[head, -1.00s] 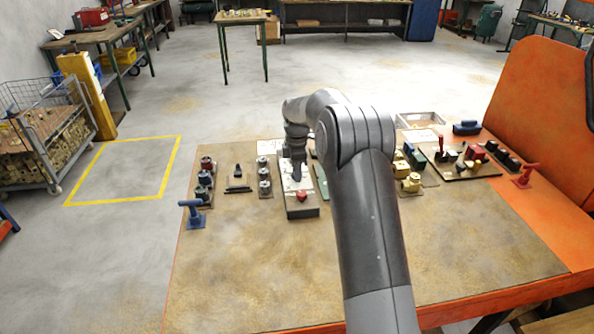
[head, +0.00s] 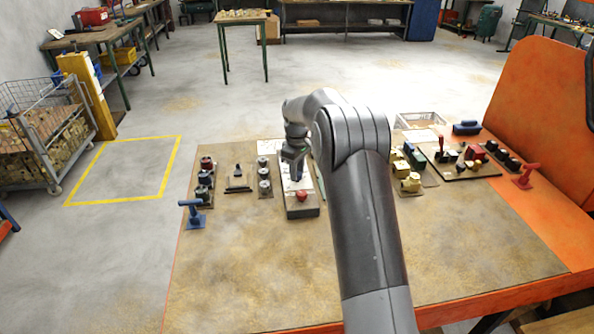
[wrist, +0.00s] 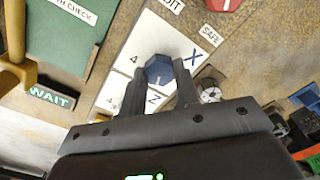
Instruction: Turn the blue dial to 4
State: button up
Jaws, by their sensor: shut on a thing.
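The blue dial (wrist: 160,72) sits on a white panel (wrist: 150,30) marked with X, Z and 4. A pale pointer line shows on the dial's face; which mark it meets is hard to tell. My gripper (wrist: 160,84) is shut on the dial, one finger on each side, in the wrist view. In the head view my gripper (head: 294,176) points down over the control box (head: 302,212) and hides the dial.
A red knob (head: 302,196) stands at the near end of the box. Grey knobs (head: 264,178) stand to its left, with a blue handle (head: 193,212) farther left. Yellow blocks (head: 411,184) stand to the right. The near tabletop (head: 250,275) is clear.

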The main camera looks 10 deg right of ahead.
jog(key=m, duration=0.4)
jog(key=shift+m, duration=0.3)
jog(key=m, duration=0.3)
jog(key=shift+m, duration=0.3)
jog(key=m, duration=0.3)
jog(key=shift+m, duration=2.2)
jog(key=o, duration=1)
